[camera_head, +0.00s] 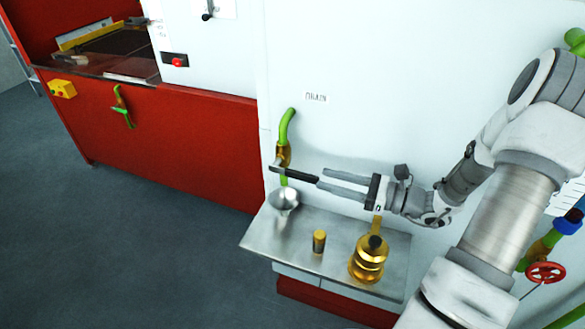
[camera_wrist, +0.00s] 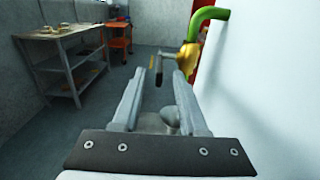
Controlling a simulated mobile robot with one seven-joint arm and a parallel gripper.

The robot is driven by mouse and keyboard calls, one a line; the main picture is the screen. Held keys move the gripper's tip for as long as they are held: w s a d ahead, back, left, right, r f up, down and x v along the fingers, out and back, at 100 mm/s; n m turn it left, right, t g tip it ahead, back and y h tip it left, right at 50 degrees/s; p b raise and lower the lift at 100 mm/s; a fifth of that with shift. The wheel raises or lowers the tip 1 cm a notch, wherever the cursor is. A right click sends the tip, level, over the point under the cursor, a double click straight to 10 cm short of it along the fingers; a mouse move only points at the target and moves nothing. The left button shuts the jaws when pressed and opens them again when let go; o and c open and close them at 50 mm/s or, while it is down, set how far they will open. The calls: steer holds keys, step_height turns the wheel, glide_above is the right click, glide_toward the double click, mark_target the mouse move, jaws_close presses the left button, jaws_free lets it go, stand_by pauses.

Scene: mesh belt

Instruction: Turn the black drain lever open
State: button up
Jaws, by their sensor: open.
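The black drain lever (camera_head: 295,174) sticks out to the right from a brass valve (camera_head: 283,154) on a green pipe (camera_head: 287,124), under a small wall label. My gripper (camera_head: 320,178) is open and points left, with its fingertips close to the lever's free end. In the wrist view, the lever (camera_wrist: 158,76) shows in the gap between the two fingertips (camera_wrist: 159,74). The brass valve (camera_wrist: 187,56) and green pipe (camera_wrist: 207,14) are beyond, to the right. I cannot tell whether a finger touches the lever.
A steel shelf (camera_head: 290,240) lies below, with a metal bowl (camera_head: 284,198) under the pipe, a small brass cylinder (camera_head: 319,241) and a larger brass piece (camera_head: 368,262). The white wall (camera_head: 400,80) stands close behind my gripper. Open floor lies left.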

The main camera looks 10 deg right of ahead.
mark_target(293, 170)
steer(key=x, duration=0.9)
steer(key=shift+w+a+f+p, duration=0.1)
steer(key=shift+w+a+p, duration=0.1)
steer(key=shift+p, duration=0.15)
jaws_close()
stand_by(0.9)
